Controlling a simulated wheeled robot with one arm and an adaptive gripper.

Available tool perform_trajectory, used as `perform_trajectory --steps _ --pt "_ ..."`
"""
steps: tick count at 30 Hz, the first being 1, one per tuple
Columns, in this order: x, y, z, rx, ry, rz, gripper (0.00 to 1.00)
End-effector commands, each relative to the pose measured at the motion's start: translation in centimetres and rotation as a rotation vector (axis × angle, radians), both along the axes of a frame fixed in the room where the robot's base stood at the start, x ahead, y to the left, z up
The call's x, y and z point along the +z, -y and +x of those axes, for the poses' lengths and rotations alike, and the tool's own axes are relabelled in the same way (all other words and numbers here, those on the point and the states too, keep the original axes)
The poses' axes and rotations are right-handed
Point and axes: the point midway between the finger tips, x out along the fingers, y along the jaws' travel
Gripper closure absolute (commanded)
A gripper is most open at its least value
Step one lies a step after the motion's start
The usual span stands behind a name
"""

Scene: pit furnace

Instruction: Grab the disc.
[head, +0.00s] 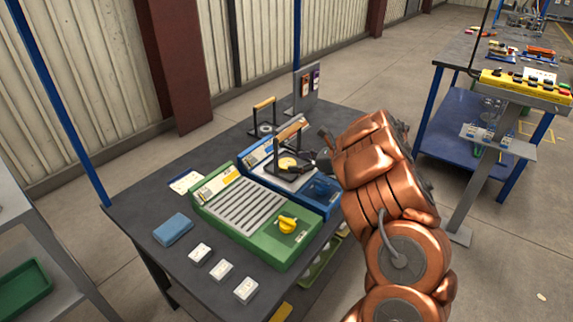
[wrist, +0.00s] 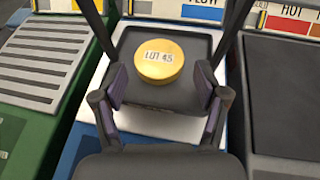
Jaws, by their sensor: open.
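The disc is a yellow round piece marked "LOT 45" (wrist: 160,62), seen in the wrist view on a dark square tray (wrist: 196,45). In the head view the disc (head: 288,162) sits on the blue-based unit, under a wooden-handled frame (head: 289,131). My gripper (wrist: 161,88) is open, with its two fingers on either side of the tray's near part, just short of the disc. In the head view my gripper (head: 318,160) is at the right side of the tray and partly hidden by my arm. No contact with the disc is visible.
A green unit with a grooved top (head: 246,210) and a yellow knob (head: 288,223) stands left of the blue unit (head: 321,192). A blue block (head: 172,229) and several white blocks (head: 221,271) lie at the front. A second handled carrier (head: 265,116) stands behind.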

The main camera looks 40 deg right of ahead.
Motion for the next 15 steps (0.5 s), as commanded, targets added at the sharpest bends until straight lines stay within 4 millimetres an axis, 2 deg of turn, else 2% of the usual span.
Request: perform_trajectory --steps 6,15 --pt "-0.7 -1.5 2.2 0.002 0.000 0.001 0.27" --pt "-1.1 -1.8 2.7 0.001 -0.001 -0.001 0.27"
